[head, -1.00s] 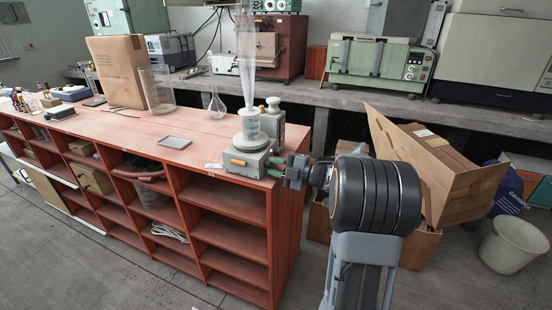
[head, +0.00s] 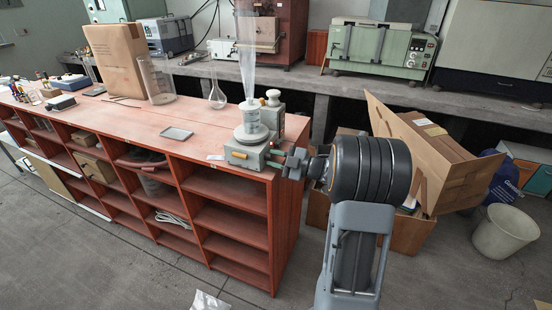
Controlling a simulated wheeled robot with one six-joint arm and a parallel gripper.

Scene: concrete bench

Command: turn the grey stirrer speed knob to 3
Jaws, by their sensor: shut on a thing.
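A grey device with a white knob (head: 272,108) stands just behind the stirrer. A shallow grey tray (head: 175,134) and a round flask (head: 217,97) are to the left. An open cardboard box (head: 430,150) stands right of my arm. A white bin (head: 504,232) is on the floor.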

